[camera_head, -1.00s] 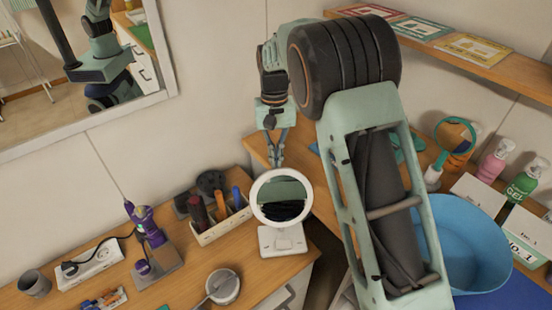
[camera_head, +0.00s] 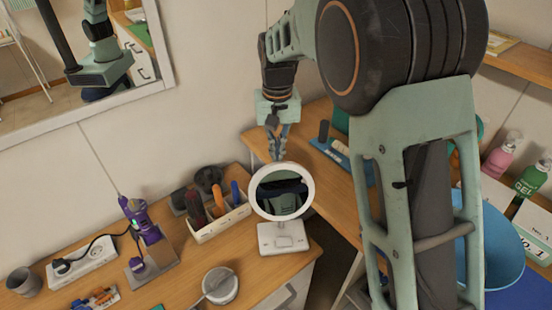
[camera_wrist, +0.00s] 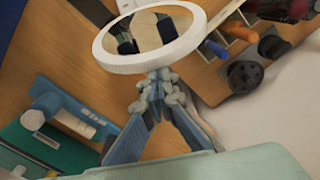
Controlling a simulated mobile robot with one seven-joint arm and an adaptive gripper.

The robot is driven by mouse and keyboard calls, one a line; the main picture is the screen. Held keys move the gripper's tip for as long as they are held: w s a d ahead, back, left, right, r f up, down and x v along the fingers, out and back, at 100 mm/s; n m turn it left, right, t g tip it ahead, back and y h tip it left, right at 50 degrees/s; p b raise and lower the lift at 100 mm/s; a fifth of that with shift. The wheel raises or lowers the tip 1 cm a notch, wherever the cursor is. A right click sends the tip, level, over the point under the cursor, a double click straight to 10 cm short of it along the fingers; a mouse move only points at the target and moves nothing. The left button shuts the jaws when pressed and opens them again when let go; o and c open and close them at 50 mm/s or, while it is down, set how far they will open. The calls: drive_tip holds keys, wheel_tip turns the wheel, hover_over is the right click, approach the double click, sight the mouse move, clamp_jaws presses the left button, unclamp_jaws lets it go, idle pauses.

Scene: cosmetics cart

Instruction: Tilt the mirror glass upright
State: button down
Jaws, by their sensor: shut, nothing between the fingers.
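The round mirror (camera_head: 252,205) has a white ring frame and stands on a white base (camera_head: 283,237) at the front of the wooden counter. Its glass (camera_head: 281,192) faces the head camera and reflects dark and green shapes. My gripper (camera_head: 279,155) is behind the mirror, at its top rim, fingers pointing down. In the wrist view, my gripper (camera_wrist: 158,80) is shut and empty, with its fingertips at the near edge of the mirror's white ring (camera_wrist: 110,58). Whether they touch the ring I cannot tell. The fingertips are partly hidden behind the rim in the head view.
A white organizer (camera_head: 222,222) with brushes and bottles stands just left of the mirror. A blue basin (camera_head: 492,240) is at right, partly behind my arm.

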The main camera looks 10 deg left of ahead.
sight(278, 166)
drive_tip(key=shift+s+d+r+t+y+b, duration=0.15)
drive_tip(key=shift+s+t+b, duration=0.25)
drive_tip(key=shift+b, duration=0.3)
drive_tip(key=shift+s+d+r+t+y+b, duration=0.1)
drive_tip(key=shift+s+t+y+b, duration=0.1)
drive_tip(key=shift+s+t+b, duration=0.35)
drive_tip(key=shift+s+d+r+t+y+b, duration=0.15)
drive_tip(key=shift+s+t+b, duration=0.1)
drive_tip(key=shift+b, duration=0.6)
drive_tip(key=shift+s+d+r, duration=0.15)
drive_tip(key=shift+s+r, duration=0.1)
drive_tip(key=shift+s, duration=0.15)
drive_tip(key=shift+s+b, duration=0.1)
drive_tip(key=shift+b, duration=0.2)
drive_tip(key=shift+f, duration=0.1)
drive_tip(key=shift+s, duration=0.1)
